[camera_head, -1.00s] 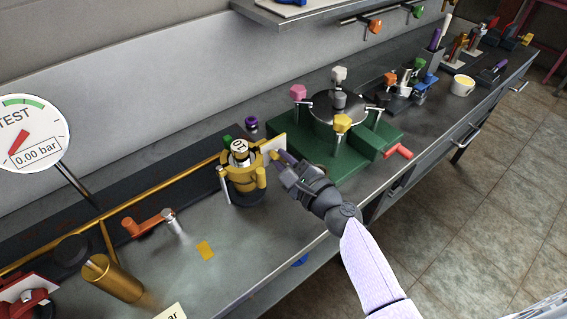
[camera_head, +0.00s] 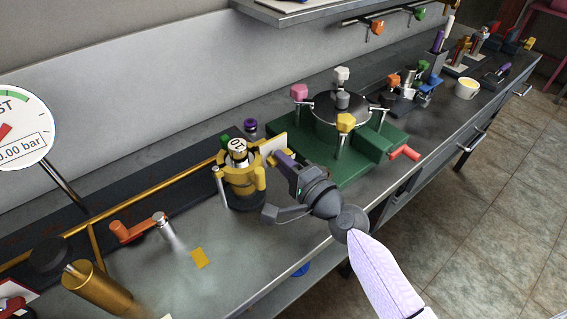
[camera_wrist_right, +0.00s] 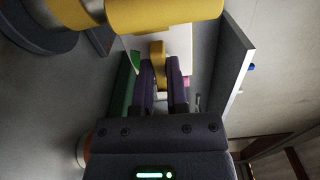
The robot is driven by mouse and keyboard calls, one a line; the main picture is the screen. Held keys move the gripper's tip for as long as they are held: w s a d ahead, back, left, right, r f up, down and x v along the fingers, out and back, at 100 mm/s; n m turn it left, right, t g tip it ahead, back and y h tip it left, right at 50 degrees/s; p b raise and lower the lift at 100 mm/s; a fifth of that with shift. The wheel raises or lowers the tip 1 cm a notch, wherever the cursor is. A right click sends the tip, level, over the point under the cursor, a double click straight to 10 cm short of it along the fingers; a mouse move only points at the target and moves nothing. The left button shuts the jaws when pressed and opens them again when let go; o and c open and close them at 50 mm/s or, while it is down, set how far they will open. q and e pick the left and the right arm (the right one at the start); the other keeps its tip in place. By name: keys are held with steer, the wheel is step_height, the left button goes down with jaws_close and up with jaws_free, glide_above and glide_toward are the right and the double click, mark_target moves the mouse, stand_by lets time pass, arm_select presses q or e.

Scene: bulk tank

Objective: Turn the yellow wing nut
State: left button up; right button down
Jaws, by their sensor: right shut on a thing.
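A yellow tab (camera_wrist_right: 157,62), which looks like the yellow wing nut, sits against a white plate (camera_head: 273,146) beside a yellow-clamped housing (camera_head: 238,182). My right gripper (camera_wrist_right: 163,78) is shut on this tab, its purple fingers on both sides of it. In the head view the right gripper (camera_head: 279,160) reaches the plate from the right, and its fingers hide most of the tab. A second yellow knob (camera_head: 345,122) stands on the green-based tank (camera_head: 340,171), apart from the gripper. My left gripper is not in view.
The tank lid carries pink (camera_head: 299,92) and white (camera_head: 342,74) knobs; a red handle (camera_head: 403,153) projects at its right. An orange-handled valve (camera_head: 137,229) and a brass cylinder (camera_head: 100,287) stand at the left. The bench front between them is mostly clear.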

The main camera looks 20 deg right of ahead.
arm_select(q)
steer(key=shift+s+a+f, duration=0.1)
arm_select(e)
steer(key=shift+n, duration=0.3)
steer(key=c, duration=0.6)
jaws_free()
steer(key=shift+c, duration=0.2)
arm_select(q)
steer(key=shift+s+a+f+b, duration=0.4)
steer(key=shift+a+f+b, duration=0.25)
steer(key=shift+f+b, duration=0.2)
arm_select(e)
steer(key=v, duration=1)
